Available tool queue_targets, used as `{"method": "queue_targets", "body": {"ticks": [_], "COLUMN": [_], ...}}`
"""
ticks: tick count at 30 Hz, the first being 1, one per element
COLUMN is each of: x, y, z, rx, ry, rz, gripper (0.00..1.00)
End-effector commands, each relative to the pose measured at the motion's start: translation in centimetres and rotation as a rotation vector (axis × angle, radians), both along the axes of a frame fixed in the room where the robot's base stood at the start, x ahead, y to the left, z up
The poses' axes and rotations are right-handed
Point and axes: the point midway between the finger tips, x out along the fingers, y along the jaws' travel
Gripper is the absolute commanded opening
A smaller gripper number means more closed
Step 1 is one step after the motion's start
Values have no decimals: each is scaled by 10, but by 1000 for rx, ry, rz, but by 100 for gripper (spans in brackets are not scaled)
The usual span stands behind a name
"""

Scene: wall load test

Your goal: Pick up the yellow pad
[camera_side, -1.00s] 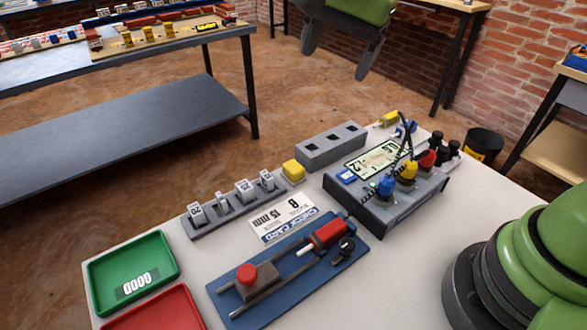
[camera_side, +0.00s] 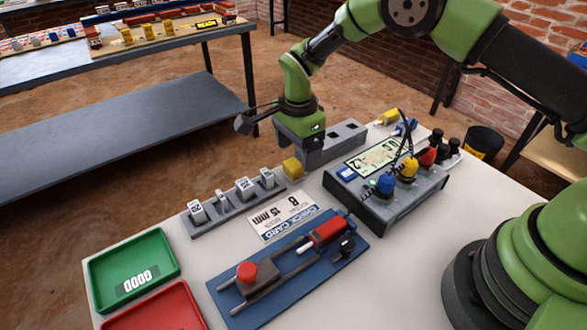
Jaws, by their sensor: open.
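The yellow pad (camera_side: 293,168) is a small block on the white table, between the grey rack of numbered blocks and the grey block with square holes. My gripper (camera_side: 299,158) points down right at the pad, in front of the grey holed block. One finger shows close behind and to the right of the pad. The other finger is not clearly visible. The jaws are open, and I cannot tell whether a finger touches the pad.
The holed block (camera_side: 345,138) stands close by on the right. The numbered rack (camera_side: 228,208) is on the left. A meter box (camera_side: 385,190), a check card (camera_side: 283,214), a blue slide fixture (camera_side: 289,268), a green tray (camera_side: 106,266) and a red tray (camera_side: 160,306) fill the front.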

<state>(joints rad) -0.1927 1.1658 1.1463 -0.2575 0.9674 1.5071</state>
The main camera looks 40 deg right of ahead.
Motion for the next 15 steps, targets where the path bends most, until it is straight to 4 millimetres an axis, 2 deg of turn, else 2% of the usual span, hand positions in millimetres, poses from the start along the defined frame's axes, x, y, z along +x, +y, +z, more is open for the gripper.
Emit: {"method": "queue_targets", "body": {"ticks": [6,9,15], "x": [0,0,1], "y": [1,1,1], "z": [-35,-42,-43], "rx": [1,2,3], "ry": [2,0,-2], "rz": [1,1,1], "gripper": [79,79,79]}}
